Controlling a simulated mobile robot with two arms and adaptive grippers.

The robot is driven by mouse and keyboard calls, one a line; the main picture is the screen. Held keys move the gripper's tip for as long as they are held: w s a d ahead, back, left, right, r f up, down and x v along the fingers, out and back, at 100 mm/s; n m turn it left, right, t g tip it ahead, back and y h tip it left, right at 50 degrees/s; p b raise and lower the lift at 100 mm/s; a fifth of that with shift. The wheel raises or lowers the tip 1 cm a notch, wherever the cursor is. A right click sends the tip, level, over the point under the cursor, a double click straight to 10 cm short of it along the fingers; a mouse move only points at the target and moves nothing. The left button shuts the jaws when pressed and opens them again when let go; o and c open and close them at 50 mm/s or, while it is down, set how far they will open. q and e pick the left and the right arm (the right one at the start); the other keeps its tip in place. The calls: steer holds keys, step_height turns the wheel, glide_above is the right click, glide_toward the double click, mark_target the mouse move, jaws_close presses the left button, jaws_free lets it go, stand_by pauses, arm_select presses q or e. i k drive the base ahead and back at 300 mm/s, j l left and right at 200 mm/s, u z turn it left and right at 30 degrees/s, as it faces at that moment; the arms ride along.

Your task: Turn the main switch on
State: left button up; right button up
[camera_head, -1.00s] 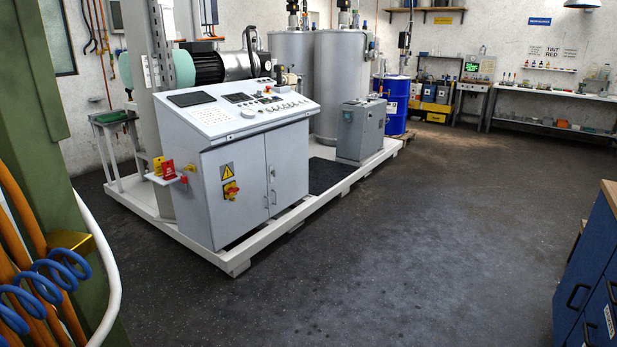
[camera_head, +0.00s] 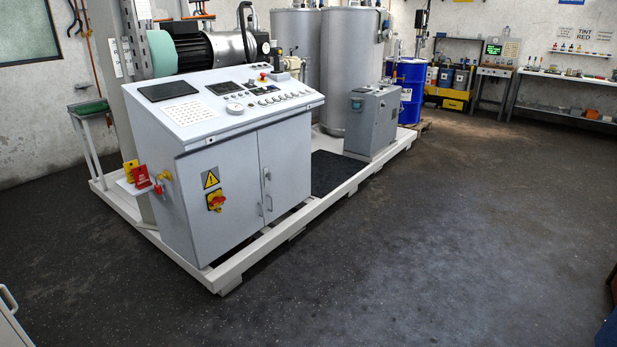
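The main switch (camera_head: 216,200) is a red rotary handle on a yellow plate. It sits on the front left door of the grey control cabinet (camera_head: 230,232), below a yellow warning triangle (camera_head: 210,179). Its exact handle angle is too small to tell. Red and yellow tags (camera_head: 141,177) hang on a small shelf at the cabinet's left side. The sloped console (camera_head: 205,105) on top has gauges, a screen and several knobs. Neither of my grippers shows in the head view.
The cabinet stands on a white raised frame (camera_head: 262,254) whose edge sticks out in front. A smaller grey box (camera_head: 372,125), tall tanks (camera_head: 350,60) and a blue drum (camera_head: 408,90) stand behind. The dark floor (camera_head: 400,250) in front and to the right is clear.

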mark_target(217, 201)
steer(key=i+l+u, duration=0.1)
steer(key=i+u, duration=0.35)
steer(key=i+l+u, duration=0.3)
steer(key=i+u, duration=0.15)
